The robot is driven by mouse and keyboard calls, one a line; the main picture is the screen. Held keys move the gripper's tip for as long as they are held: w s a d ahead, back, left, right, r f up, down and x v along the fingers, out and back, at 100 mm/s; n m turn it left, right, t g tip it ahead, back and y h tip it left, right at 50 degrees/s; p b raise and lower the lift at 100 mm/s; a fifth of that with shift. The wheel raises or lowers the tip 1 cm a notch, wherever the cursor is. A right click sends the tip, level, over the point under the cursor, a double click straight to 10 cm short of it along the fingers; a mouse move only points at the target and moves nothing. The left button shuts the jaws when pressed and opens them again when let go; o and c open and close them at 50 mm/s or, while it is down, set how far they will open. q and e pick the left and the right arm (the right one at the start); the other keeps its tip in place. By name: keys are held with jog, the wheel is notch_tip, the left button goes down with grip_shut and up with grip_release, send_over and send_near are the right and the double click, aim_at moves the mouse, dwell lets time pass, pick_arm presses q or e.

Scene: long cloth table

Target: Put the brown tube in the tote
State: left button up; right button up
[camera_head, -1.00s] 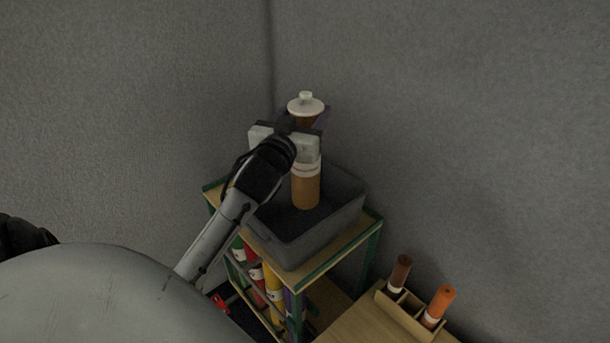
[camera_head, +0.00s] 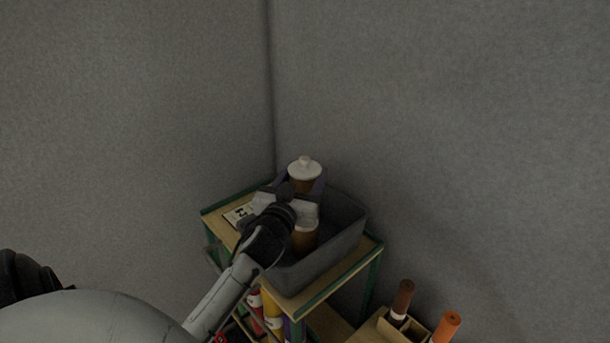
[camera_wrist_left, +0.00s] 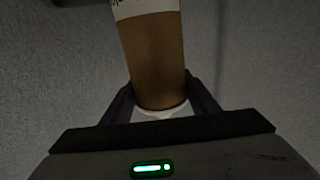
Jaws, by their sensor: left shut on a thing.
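The brown tube (camera_head: 304,238) has a white lid with a knob on top and a white band, and stands about upright. My left gripper (camera_head: 304,188) is shut on it near its upper part. In the left wrist view the tube (camera_wrist_left: 154,55) fills the middle between the two fingers (camera_wrist_left: 160,98). The grey tote (camera_head: 325,262) stands on top of a small shelf. The tube's lower end is inside the tote's outline; whether it touches the tote floor is hidden by my arm and the near wall. My right gripper is not in view.
The tote sits on a green-edged wooden rack (camera_head: 318,292) with several coloured tubes (camera_head: 272,308) below. A white label card (camera_head: 238,215) lies left of the tote. Grey walls close behind.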

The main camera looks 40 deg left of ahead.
pick_arm(q)
jog(key=o, duration=1.5)
jog(key=shift+f, duration=0.1)
jog(key=shift+r, duration=0.25)
jog(key=b+v, duration=0.1)
jog(key=v, duration=1.1)
